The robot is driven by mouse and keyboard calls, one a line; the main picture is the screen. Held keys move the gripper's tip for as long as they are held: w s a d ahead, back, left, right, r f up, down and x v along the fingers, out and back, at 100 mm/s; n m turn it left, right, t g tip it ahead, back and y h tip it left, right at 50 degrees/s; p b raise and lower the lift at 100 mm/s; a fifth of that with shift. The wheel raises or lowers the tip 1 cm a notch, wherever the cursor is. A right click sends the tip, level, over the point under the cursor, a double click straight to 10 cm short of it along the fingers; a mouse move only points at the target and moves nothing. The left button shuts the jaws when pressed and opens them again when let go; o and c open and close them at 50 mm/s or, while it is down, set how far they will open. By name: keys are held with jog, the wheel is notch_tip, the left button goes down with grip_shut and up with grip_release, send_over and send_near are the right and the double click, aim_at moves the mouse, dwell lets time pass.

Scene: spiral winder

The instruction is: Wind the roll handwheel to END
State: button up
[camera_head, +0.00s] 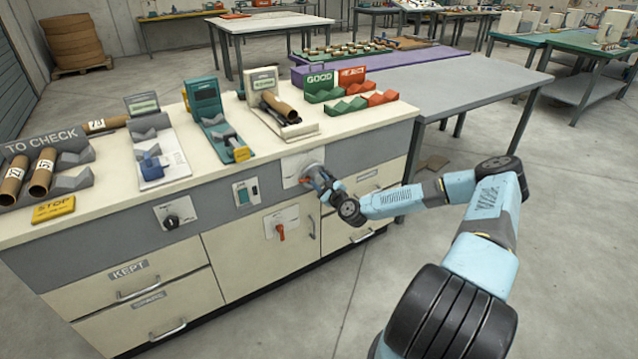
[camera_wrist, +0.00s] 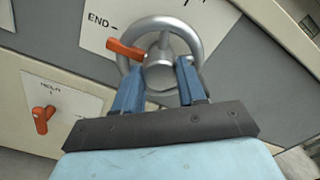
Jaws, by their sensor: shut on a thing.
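The roll handwheel (camera_wrist: 192,30) is a grey metal ring with a central hub on a white plate, seen close up in the wrist view. Its orange pointer (camera_wrist: 127,49) reaches left from the hub, with its tip a little below the END mark (camera_wrist: 98,20). The lower rim is partly hidden between the fingers. In the head view, my gripper (camera_head: 322,181) is at the cabinet front and covers most of the wheel.
A second plate with a red-orange switch (camera_wrist: 43,118) is left of the wheel; it also shows in the head view (camera_head: 281,232). A black knob (camera_head: 172,221) and drawers with handles are further left. The countertop (camera_head: 240,178) above holds rolls, cradles and small devices.

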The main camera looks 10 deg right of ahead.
jog(key=shift+s+f, duration=0.1)
jog(key=shift+f, duration=0.15)
jog(key=o, duration=0.8)
jog(key=shift+o, duration=1.3)
jog(key=shift+r, duration=0.15)
jog(key=v, duration=1.3)
jog(key=shift+s, duration=0.25)
jog(key=shift+d, duration=0.1)
